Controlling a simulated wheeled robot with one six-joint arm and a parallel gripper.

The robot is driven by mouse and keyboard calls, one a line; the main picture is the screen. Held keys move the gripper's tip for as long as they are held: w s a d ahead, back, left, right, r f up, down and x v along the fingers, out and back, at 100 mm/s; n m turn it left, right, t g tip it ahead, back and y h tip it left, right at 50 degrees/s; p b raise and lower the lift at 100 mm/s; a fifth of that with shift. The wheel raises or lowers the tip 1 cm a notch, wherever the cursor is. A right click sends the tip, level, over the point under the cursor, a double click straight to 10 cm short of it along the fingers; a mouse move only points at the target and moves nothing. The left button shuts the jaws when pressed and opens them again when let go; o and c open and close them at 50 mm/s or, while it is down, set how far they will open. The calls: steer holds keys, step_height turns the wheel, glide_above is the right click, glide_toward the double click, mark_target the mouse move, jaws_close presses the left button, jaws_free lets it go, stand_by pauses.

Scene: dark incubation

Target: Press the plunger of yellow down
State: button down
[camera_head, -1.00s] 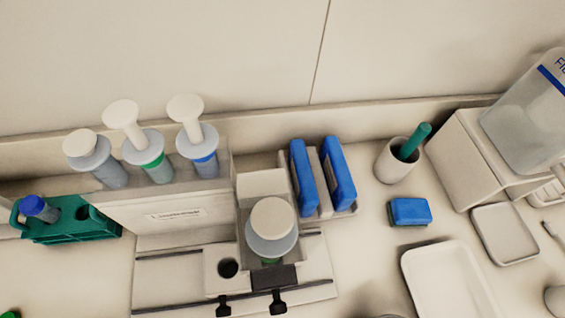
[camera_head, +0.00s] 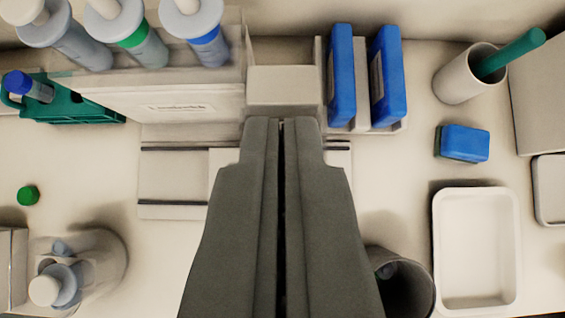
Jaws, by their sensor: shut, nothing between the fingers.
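My gripper (camera_head: 281,122) points up the picture, its two dark fingers shut with only a thin gap and nothing between them. It covers the centre holder, whose pale block (camera_head: 282,88) shows just beyond the tips; any syringe there is hidden. Three syringes stand in the rack (camera_head: 170,95) at upper left: a green-ringed one (camera_head: 140,45), a blue-ringed one (camera_head: 205,45) and a left one (camera_head: 70,40) with no ring colour visible. Their white plunger tops are partly cut off. Another white-topped plunger (camera_head: 45,290) stands at lower left. I see no yellow marking.
Two blue boxes (camera_head: 341,75) stand right of the holder. A cup with a green stick (camera_head: 465,75), a blue block (camera_head: 463,143) and a white tray (camera_head: 477,250) are at right. A dark cup (camera_head: 405,285) is beside my gripper. A green tube rack (camera_head: 70,100) is at left.

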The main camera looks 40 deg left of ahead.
steer(key=shift+w+f, duration=0.1)
steer(key=shift+f, duration=2)
steer(key=shift+f, duration=1.25)
steer(key=shift+a+r, duration=0.1)
steer(key=shift+r, duration=0.35)
steer(key=r, duration=0.4)
steer(key=shift+s+d, duration=0.2)
steer(key=shift+d, duration=0.1)
steer(key=v, duration=0.9)
steer(key=shift+s, duration=0.2)
